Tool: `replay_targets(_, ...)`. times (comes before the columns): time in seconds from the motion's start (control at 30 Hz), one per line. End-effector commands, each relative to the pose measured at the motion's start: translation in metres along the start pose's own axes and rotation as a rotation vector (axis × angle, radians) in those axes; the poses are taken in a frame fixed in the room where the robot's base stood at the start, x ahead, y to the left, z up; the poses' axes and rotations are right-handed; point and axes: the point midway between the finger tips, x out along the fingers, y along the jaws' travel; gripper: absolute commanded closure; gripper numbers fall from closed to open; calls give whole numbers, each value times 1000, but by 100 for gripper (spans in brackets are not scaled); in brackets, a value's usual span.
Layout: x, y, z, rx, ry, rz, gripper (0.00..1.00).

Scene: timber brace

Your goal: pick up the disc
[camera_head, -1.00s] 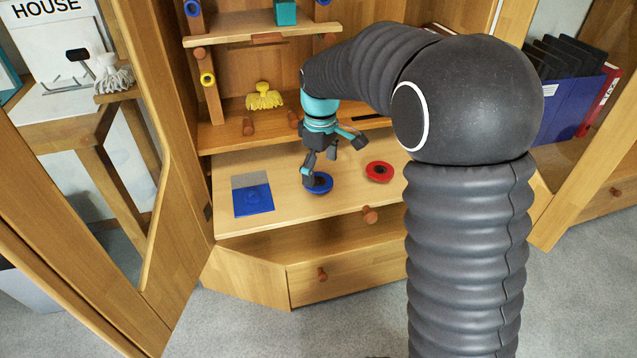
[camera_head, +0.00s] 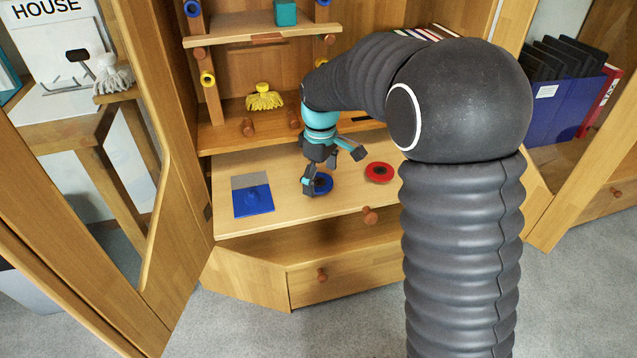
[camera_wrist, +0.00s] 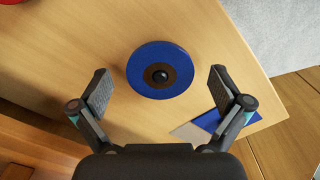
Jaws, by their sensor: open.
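The blue disc (camera_head: 321,184) lies flat on the light wooden shelf, partly hidden behind my gripper in the head view. In the wrist view the whole blue disc (camera_wrist: 160,69) shows, with a brown ring and a dark knob at its middle. My gripper (camera_head: 333,172) is open and empty, close above the disc and pointing down. In the wrist view my gripper (camera_wrist: 158,92) has its fingers spread wide, one on each side of the disc, with clear gaps. The red disc (camera_head: 379,172) lies on the same shelf to the right.
A yellow brush (camera_head: 264,97) and wooden pegs (camera_head: 248,127) stand behind.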

Motion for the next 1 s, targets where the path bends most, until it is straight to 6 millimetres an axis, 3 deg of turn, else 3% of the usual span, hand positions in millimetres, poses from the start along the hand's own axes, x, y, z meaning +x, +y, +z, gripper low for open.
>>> replay_targets(0.27,1,0,0,0,0,0,0)
replay_targets(0.5,1,0,0,0,0,0,52)
replay_targets(1.0,-7,0,0,0,0,0,52)
